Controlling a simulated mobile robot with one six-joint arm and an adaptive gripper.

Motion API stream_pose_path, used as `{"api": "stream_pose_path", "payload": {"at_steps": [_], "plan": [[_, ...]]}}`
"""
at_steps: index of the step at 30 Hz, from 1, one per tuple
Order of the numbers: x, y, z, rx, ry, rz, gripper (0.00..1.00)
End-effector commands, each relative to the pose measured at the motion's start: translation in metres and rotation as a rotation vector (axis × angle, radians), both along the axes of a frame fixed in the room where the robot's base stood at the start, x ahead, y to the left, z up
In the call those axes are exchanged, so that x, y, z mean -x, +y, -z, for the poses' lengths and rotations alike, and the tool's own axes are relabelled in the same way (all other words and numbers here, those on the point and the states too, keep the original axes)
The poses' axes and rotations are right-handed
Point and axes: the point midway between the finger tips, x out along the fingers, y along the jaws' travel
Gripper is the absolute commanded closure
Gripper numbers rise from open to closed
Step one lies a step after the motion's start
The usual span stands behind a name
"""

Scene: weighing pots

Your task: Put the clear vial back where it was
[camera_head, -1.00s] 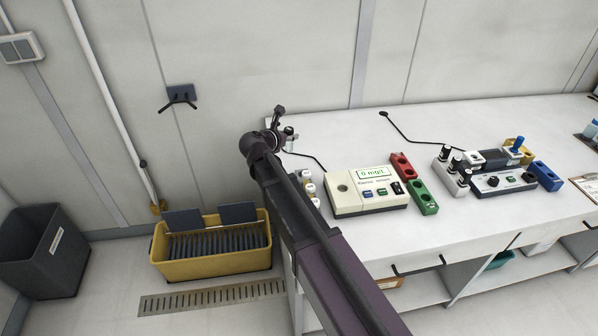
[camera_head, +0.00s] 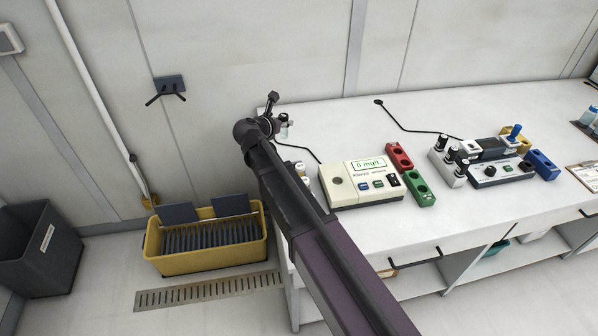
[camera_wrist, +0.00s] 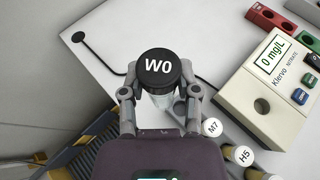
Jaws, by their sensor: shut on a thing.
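My gripper (camera_wrist: 160,98) is shut on the clear vial (camera_wrist: 160,101). The vial has a black cap marked W0, and most of its body is hidden below the cap. In the head view my gripper (camera_head: 277,122) is over the left end of the white bench (camera_head: 330,115), beyond the meter. How high the vial is above the bench cannot be told. The nitrate meter (camera_head: 360,183) stands to the right, with a round well and a display reading 0 mg/L; it also shows in the wrist view (camera_wrist: 262,104).
White-capped vials marked M7 (camera_wrist: 212,127) and H5 (camera_wrist: 239,155) stand beside the meter. A red block (camera_head: 399,157) and green block (camera_head: 419,188) lie right of it. A white rack (camera_head: 447,170) with black-capped vials stands farther right. A black cable crosses the bench behind the meter.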

Motion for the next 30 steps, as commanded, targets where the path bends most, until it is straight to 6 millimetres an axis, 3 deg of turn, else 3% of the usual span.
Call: {"api": "stream_pose_path", "payload": {"at_steps": [18,30], "plan": [[-0.001,-0.032,0.045,-0.002,-0.002,0.186,1.00],[0.000,-0.039,0.049,-0.001,-0.004,0.223,1.00]]}}
